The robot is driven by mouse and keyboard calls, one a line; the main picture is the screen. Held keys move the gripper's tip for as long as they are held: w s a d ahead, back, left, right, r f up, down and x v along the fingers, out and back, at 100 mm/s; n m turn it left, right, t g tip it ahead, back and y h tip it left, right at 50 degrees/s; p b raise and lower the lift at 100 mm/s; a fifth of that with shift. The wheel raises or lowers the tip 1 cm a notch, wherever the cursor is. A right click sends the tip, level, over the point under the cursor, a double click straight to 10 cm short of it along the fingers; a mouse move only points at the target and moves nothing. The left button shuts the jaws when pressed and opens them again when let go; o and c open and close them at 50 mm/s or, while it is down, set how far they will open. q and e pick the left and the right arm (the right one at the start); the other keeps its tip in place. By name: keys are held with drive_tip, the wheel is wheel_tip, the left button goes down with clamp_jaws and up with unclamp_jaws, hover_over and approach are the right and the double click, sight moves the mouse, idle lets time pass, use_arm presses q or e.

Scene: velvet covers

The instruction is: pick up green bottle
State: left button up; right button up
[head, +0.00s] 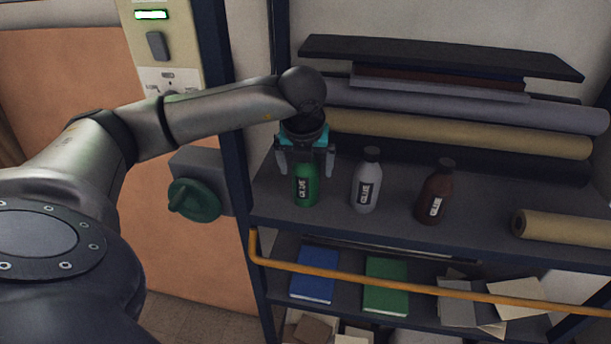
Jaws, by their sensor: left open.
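The green bottle (305,187), with a dark label reading glue, stands upright on the shelf (400,226) near its left end. My left gripper (305,172) is open above it, with one finger on each side of the bottle's upper part. The bottle's cap and neck are hidden behind the gripper. I cannot tell whether the fingers touch the bottle. My right gripper is not in view.
A grey glue bottle (366,182) and a brown glue bottle (436,192) stand to the right. Fabric rolls (460,133) lie behind. A yellow rail (420,282) crosses below the shelf edge. A green knob (194,200) is at left.

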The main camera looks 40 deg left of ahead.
sight(306, 172)
use_arm(q)
drive_tip(key=x, duration=0.3)
drive_tip(key=shift+a, duration=0.15)
drive_tip(key=shift+c, duration=0.2)
drive_tip(key=shift+w, duration=0.1)
clamp_jaws()
idle(0.4)
